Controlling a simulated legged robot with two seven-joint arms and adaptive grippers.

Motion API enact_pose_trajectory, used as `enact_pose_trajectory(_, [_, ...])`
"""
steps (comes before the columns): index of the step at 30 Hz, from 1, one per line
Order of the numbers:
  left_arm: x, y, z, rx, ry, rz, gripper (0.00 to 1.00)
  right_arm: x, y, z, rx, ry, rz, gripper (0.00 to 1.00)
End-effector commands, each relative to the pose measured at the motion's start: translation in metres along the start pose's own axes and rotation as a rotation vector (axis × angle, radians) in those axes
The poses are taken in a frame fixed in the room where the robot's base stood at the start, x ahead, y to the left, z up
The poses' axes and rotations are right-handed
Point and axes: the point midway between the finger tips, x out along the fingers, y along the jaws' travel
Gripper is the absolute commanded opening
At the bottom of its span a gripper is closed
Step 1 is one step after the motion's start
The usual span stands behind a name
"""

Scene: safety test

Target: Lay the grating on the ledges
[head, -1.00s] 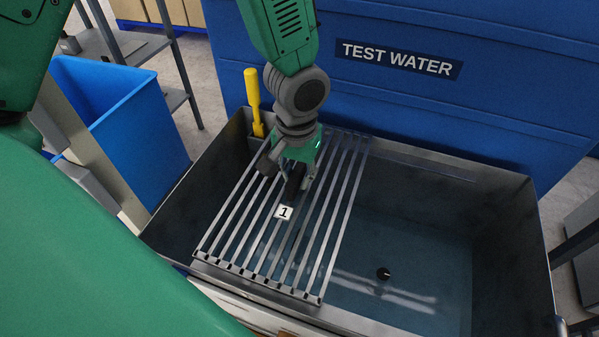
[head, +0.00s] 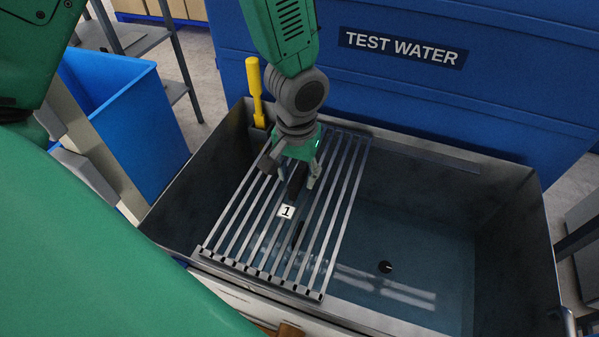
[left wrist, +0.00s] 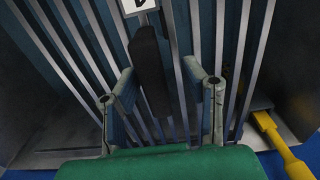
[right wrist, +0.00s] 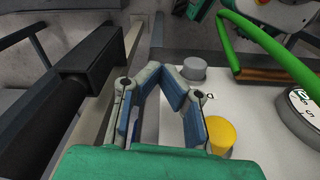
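The grating (head: 335,225), a panel of parallel grey bars, spans the left part of the open tank (head: 500,240). Its near end (head: 262,280) lies at the tank's front edge and its far end at the back wall. Ledge contact is too small to tell. A black handle (left wrist: 150,70) with a white tag "1" (head: 286,212) runs along its middle. My left gripper (head: 292,180) is over the handle, its fingers spread on both sides with gaps in the left wrist view (left wrist: 158,75). My right gripper (right wrist: 162,68) has its fingertips together, with nothing visible between them.
A yellow-handled tool (head: 255,90) stands in the tank's back-left corner. A blue bin (head: 130,120) is on the left, and the blue "TEST WATER" container (head: 500,100) is behind. Near my right gripper are a yellow button (right wrist: 221,136), a dial (right wrist: 303,112) and a green hose (right wrist: 270,45).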

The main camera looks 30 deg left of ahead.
Motion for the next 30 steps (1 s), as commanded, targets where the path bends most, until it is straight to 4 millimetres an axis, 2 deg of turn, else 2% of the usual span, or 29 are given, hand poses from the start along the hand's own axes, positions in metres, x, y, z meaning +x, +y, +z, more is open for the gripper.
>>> enact_pose_trajectory(5, [-0.008,0.001,0.0,0.0,0.001,-0.001,0.39,-0.001,0.0,0.002,0.0,0.002,0.0,0.0])
enact_pose_trajectory(8, [-0.024,0.001,-0.001,-0.001,0.004,0.0,0.39,-0.001,0.0,0.002,0.0,0.002,0.0,0.0])
enact_pose_trajectory(15, [-0.076,0.001,-0.002,-0.001,0.005,0.001,0.39,-0.001,0.0,0.002,0.0,0.002,0.0,0.0])
enact_pose_trajectory(21, [-0.108,0.001,-0.002,-0.001,0.002,0.0,0.39,-0.001,0.0,0.002,0.0,0.002,0.0,0.0])
enact_pose_trajectory(25, [-0.117,0.001,-0.001,-0.001,0.0,-0.001,0.39,0.0,0.0,0.002,0.0,0.002,0.0,0.0])
enact_pose_trajectory(30, [-0.119,0.001,-0.001,0.0,-0.001,-0.001,0.39,-0.001,0.0,0.002,0.0,0.002,0.0,0.0])
